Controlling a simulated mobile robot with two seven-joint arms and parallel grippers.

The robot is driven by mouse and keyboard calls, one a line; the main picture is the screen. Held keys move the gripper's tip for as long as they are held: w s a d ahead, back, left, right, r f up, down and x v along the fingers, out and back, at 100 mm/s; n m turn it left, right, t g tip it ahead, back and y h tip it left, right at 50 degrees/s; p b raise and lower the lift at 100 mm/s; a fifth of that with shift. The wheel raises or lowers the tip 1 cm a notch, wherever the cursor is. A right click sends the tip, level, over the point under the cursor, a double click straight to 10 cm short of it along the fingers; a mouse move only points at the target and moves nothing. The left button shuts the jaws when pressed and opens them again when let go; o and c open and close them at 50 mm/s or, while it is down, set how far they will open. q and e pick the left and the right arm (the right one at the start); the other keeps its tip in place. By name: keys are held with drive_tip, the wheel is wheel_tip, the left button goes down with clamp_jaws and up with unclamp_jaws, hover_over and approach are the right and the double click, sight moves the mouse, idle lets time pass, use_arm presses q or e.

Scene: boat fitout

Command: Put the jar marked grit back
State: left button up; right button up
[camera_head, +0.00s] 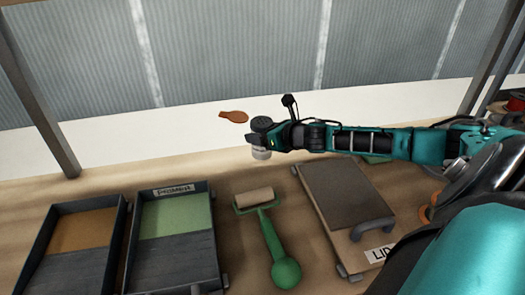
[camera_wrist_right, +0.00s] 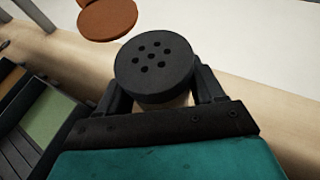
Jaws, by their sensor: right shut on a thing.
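A small jar (camera_head: 261,153) with a dark, perforated round lid is in my right gripper (camera_head: 276,138). In the right wrist view the lid (camera_wrist_right: 155,66) has several holes, and the gripper fingers close on the jar from both sides. The jar looks upright, near the back edge of the wooden bench. I cannot tell whether it touches the bench. No marking on the jar is readable, so I cannot confirm that it says grit. My left gripper is not in view.
On the bench (camera_head: 240,182) are an orange-bottomed tray (camera_head: 51,258), a green-bottomed tray labelled primer (camera_head: 165,261), a green-handled roller (camera_head: 272,237) and a board labelled LID (camera_head: 350,232). An orange round piece (camera_head: 233,117) shows beyond the back edge.

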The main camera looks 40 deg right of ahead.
sight(262, 151)
drive_tip(key=shift+f+b, duration=0.45)
drive_tip(key=shift+f, duration=2.5)
drive_tip(key=shift+f, duration=0.2)
drive_tip(key=o, duration=1)
drive_tip(key=shift+o, duration=0.2)
